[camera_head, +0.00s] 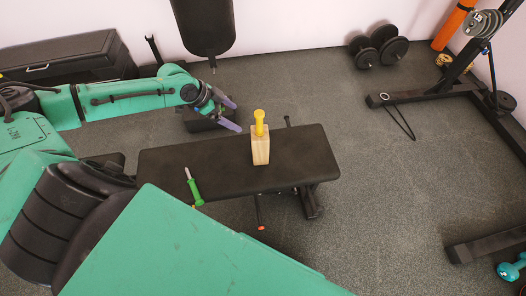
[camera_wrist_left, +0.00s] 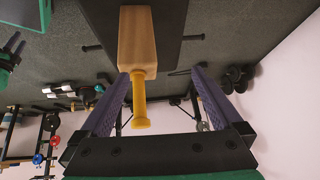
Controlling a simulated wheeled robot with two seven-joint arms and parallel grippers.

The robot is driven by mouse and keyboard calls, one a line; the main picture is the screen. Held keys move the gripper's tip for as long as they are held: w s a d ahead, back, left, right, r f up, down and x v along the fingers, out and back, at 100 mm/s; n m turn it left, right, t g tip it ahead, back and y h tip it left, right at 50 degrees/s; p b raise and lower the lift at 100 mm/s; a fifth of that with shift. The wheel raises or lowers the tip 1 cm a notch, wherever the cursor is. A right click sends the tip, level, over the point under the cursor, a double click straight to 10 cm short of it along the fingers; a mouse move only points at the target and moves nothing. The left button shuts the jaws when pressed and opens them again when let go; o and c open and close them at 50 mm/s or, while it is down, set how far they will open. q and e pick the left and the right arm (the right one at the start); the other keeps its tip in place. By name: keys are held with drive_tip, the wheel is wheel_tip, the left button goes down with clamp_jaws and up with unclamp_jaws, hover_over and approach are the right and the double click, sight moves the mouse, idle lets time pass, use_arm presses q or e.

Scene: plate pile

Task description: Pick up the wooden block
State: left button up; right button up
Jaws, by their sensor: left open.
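The pale wooden block (camera_head: 260,151) stands upright on the black bench (camera_head: 225,178), right of its middle. A yellow handle-like piece (camera_head: 259,122) stands upright on top of the block. My left gripper (camera_head: 236,116) is open and empty, just left of the yellow piece and about level with it, apart from the block. In the left wrist view the block (camera_wrist_left: 137,45) lies beyond the fingertips, in line with the left finger. The yellow piece (camera_wrist_left: 139,100) shows between the purple fingers (camera_wrist_left: 161,73), closer to the left one.
A green-handled tool (camera_head: 194,190) with a pale shaft lies at the bench's front left. Dumbbells (camera_head: 379,47) sit on the floor at the back. A black rack (camera_head: 440,92) stands at the right. The bench right of the block is clear.

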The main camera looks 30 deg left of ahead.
sight(260, 146)
use_arm(q)
drive_tip(key=shift+g, duration=0.4)
drive_tip(key=d+f+b, duration=0.1)
drive_tip(key=d+f, duration=0.1)
drive_tip(key=f, duration=0.2)
drive_tip(key=w+d+f+b, duration=0.1)
drive_tip(key=d+f, duration=0.2)
drive_tip(key=f, duration=0.1)
drive_tip(key=d+f+b, duration=0.1)
drive_tip(key=d+f, duration=0.1)
drive_tip(key=f, duration=0.2)
drive_tip(key=shift+w+d+f+b, duration=0.1)
drive_tip(key=shift+w+d+b, duration=0.25)
drive_tip(key=shift+d, duration=0.05)
clamp_jaws()
use_arm(e)
drive_tip(key=w+f, duration=0.1)
drive_tip(key=w, duration=0.1)
drive_tip(key=w+f, duration=0.2)
